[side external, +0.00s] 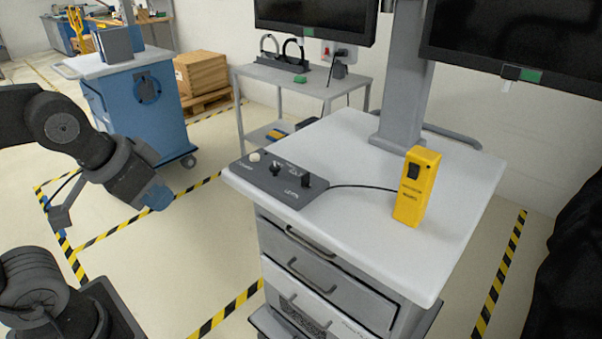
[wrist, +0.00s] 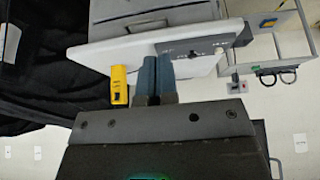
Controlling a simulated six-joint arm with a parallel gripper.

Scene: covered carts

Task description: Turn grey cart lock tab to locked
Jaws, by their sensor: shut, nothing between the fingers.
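The grey cart (side external: 345,150) has a white top and drawers in front. A dark grey control box (side external: 268,189) lies on its front left corner; it also shows in the wrist view (wrist: 197,46). On the box are a pale button (side external: 255,157), a black knob (side external: 275,169) and an upright black tab (side external: 305,180) beside small lettering that may read LOCK. I cannot tell the tab's turn position. My gripper (side external: 158,197) is left of the cart, apart from the box. In the wrist view its blue fingers (wrist: 156,78) are together and empty.
A yellow handheld unit (side external: 416,187) stands on the cart top, joined to the box by a black cable. A grey post with monitors (side external: 315,20) rises behind. A blue cart (side external: 139,99) stands at the back left. Open floor lies between my arm and the grey cart.

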